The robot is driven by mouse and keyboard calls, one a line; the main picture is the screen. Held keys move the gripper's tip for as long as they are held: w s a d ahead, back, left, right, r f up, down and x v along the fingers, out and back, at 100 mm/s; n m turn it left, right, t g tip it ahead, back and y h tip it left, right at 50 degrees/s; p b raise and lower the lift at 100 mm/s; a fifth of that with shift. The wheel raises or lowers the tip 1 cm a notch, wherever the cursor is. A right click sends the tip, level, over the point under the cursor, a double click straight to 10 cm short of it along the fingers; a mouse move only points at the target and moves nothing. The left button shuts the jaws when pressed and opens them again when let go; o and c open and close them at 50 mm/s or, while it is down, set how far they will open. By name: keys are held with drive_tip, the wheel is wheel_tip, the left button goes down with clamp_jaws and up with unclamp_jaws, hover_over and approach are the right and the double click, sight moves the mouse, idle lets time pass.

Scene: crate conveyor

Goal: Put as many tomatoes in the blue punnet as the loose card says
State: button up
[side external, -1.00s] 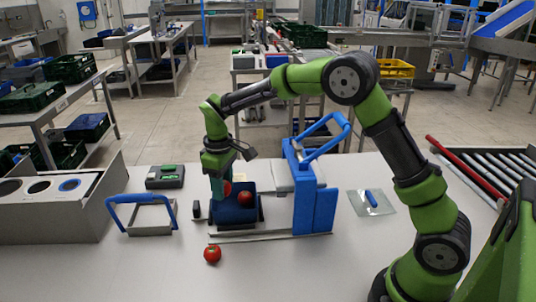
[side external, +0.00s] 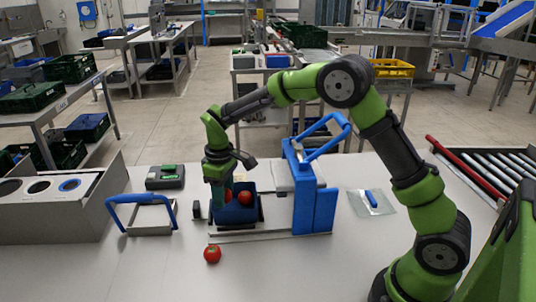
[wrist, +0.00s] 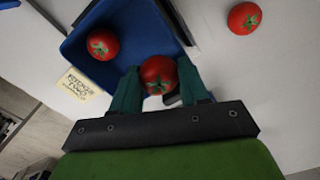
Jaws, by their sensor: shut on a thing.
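My gripper (side external: 220,197) is shut on a red tomato (wrist: 158,75), low at the left part of the blue punnet (side external: 237,216). The held tomato shows between the two fingers in the wrist view, over the punnet's edge area; I cannot tell if it touches the floor. A second tomato (wrist: 103,44) lies inside the punnet and also shows in the side view (side external: 245,198). A third tomato (side external: 212,254) lies loose on the table in front. A pale card (wrist: 80,83) with dark lettering lies beside the punnet in the wrist view; its words are too blurred to read surely.
A blue-and-white device with a blue handle (side external: 315,209) stands right of the punnet. A blue-handled frame (side external: 146,214) and a dark box with a green top (side external: 165,177) stand to the left. A clear bag (side external: 370,202) lies at right.

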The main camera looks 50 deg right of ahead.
drive_tip(key=o, duration=1.1)
drive_tip(key=shift+r, duration=3.5)
